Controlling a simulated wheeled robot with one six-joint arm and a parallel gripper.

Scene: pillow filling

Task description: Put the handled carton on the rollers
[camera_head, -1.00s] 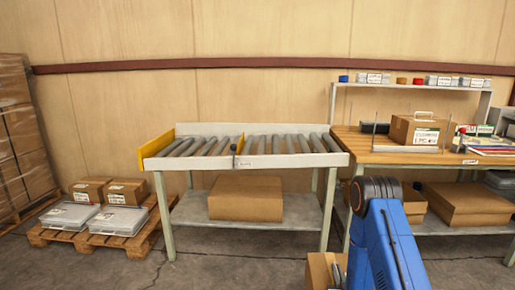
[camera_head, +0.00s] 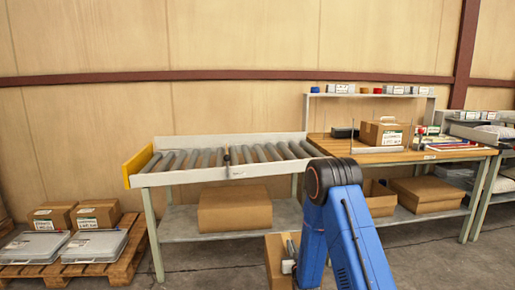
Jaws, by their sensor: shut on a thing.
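A brown carton (camera_head: 276,263) is held low in front of the roller table, at the bottom of the view. My gripper (camera_head: 291,257) is shut on it near its upper right; my blue arm hides part of both. The carton's handle cannot be made out. The rollers (camera_head: 220,157) lie in a pale frame on a table behind and above the carton. They look empty apart from a small dark upright piece (camera_head: 227,155) at the front rail. Another carton (camera_head: 370,133), with a white label and what looks like a handle on top, stands on the wooden bench.
A yellow end plate (camera_head: 138,167) closes the rollers' left end. A large box (camera_head: 235,209) sits on the shelf below. The wooden bench (camera_head: 340,148) adjoins on the right. A pallet (camera_head: 121,268) with boxes and grey cases stands at left.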

